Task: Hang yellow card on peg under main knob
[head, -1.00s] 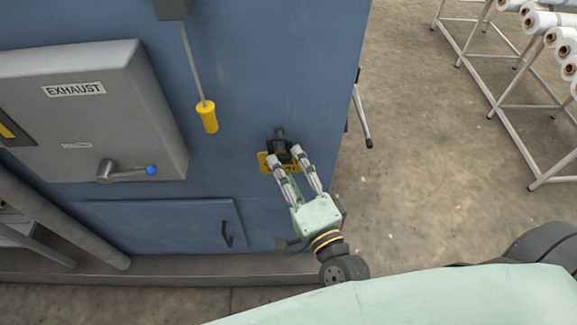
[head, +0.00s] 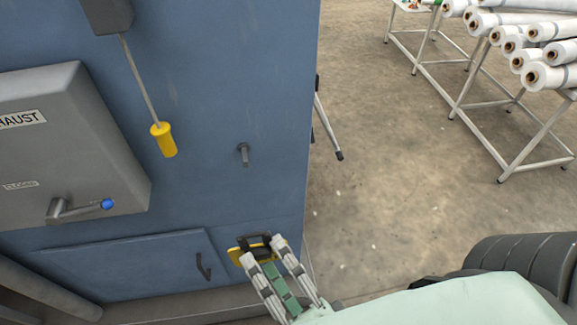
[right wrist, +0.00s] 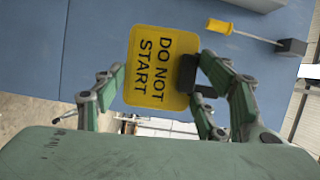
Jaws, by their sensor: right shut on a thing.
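The yellow card (head: 235,254) is in my right gripper (head: 264,248), held low in front of the blue cabinet. In the right wrist view the card (right wrist: 150,85) reads "DO NOT START" and lies sideways between the fingers. A black block (right wrist: 187,73) is at the card's edge, by the right-hand finger. A short grey peg (head: 243,154) sticks out of the cabinet face above the gripper, with nothing on it. No knob marked as main can be made out. My left gripper is not in view.
The blue cabinet (head: 205,60) carries a grey exhaust box (head: 75,140) with a blue-tipped lever (head: 106,204). A yellow-handled pull (head: 163,140) hangs above left of the peg. Racks of white rolls (head: 545,75) stand at far right, with open floor (head: 400,190) between.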

